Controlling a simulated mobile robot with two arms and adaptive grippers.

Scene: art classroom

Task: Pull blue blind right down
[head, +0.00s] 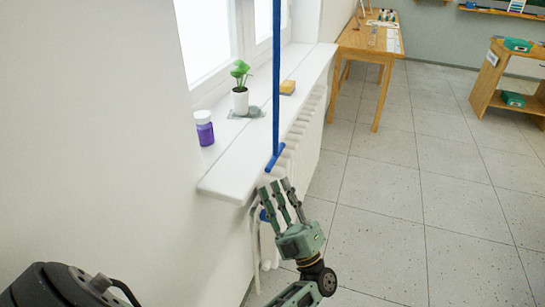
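The blue blind (277,80) hangs as a narrow vertical blue strip in front of the window, seen nearly edge-on. Its top is outside the picture. A short blue bar (275,158) is at its lower end, by the front edge of the white sill. A small gap shows between fingertips and bar. My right gripper is not in view.
The sill (233,180) holds a purple bottle (204,129), a potted plant (240,98) and a yellow sponge-like block (287,87). A white radiator (305,140) is below it. A wooden table (370,42) stands behind. The floor at right is clear.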

